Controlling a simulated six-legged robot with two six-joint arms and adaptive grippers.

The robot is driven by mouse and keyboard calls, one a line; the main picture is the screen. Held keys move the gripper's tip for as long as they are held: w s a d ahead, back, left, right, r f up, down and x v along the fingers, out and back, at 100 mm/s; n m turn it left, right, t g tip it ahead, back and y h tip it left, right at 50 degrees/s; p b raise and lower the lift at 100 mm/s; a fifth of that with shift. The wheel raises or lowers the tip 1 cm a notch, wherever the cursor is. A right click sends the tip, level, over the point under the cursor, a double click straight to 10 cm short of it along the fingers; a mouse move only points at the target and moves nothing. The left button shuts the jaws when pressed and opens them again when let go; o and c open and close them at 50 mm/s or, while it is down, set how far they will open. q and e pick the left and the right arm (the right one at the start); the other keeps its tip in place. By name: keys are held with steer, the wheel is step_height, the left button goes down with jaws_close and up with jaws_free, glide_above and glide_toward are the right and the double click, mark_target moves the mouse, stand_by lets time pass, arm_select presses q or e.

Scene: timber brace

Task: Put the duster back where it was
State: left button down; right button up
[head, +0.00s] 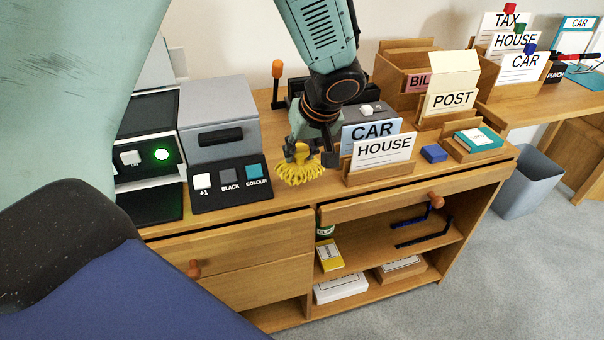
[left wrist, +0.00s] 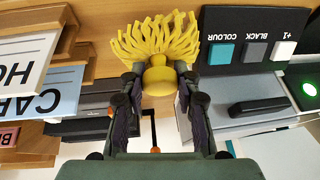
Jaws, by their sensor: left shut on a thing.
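The yellow duster (head: 300,172) has a fringe of thick strands and a round knob. My left gripper (head: 318,155) is shut on it above the cabinet top, between the button panel and the HOUSE card. In the left wrist view the duster (left wrist: 158,45) shows with its strands away from the gripper, and the two fingers of the left gripper (left wrist: 160,85) close on its knob. I cannot tell whether the strands touch the wood. My right gripper is not in view.
A button panel (head: 230,186) stands left of the duster. Card holders with HOUSE (head: 384,152) and CAR (head: 370,130) stand close on its right. An orange-handled tool (head: 277,80) stands behind. A blue block (head: 434,153) and a small tray (head: 475,150) lie further right.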

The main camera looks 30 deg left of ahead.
mark_target(303, 163)
arm_select(q)
steer(key=shift+d+f, duration=0.1)
steer(key=shift+f, duration=0.35)
step_height(303, 163, down, 3)
steer(key=shift+f+b, duration=0.2)
steer(key=shift+b, duration=0.5)
steer(key=shift+w, duration=0.1)
steer(key=shift+r, duration=0.1)
steer(key=c, duration=1)
jaws_free()
steer(key=shift+o, duration=0.2)
